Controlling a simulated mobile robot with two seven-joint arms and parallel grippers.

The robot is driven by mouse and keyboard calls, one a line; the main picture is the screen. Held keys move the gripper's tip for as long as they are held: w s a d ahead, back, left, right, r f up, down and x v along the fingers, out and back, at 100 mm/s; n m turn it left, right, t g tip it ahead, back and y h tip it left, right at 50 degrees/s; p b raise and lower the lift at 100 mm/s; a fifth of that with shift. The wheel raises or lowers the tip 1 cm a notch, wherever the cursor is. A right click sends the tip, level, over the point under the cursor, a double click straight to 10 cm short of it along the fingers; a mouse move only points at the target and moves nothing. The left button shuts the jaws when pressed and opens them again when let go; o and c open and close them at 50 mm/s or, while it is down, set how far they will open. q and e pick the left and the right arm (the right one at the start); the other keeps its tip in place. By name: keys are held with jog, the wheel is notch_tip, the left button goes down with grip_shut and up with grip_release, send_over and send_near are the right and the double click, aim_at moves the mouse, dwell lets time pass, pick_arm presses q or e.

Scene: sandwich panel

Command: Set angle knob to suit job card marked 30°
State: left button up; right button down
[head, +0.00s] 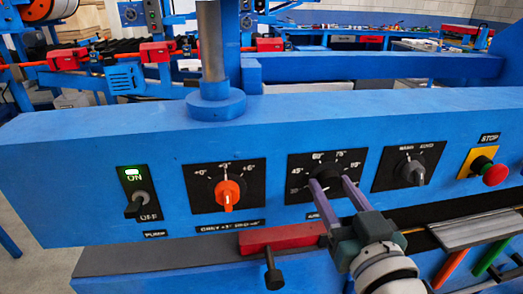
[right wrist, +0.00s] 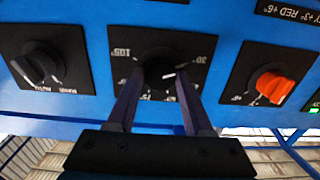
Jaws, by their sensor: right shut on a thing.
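The angle knob is a dark knob on a black dial plate (head: 298,166) with white degree figures, among them 60 and 75. My right gripper (head: 328,186) is shut on this knob, its two purple fingers on either side; the fingers hide much of it in the head view. In the right wrist view, upside down, the knob (right wrist: 158,72) sits between the fingers of the gripper (right wrist: 156,90). Its short white mark points toward the right, the side where 30 is printed; the exact setting is hard to read. The job card is not seen. My left gripper is out of view.
An orange knob (head: 228,193) is left of the dial, a dark mode knob (head: 411,172) right. A switch (head: 138,204) with a lit green ON lamp is far left, a red stop button (head: 494,174) far right. A red block (head: 280,237) lies on the ledge below.

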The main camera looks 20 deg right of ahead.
dwell(0.5)
jog(key=shift+c, duration=1.5)
grip_release()
jog(key=shift+s+a, duration=0.1)
jog(key=shift+s, duration=0.4)
jog(key=v, duration=0.9)
jog(key=shift+w, duration=0.1)
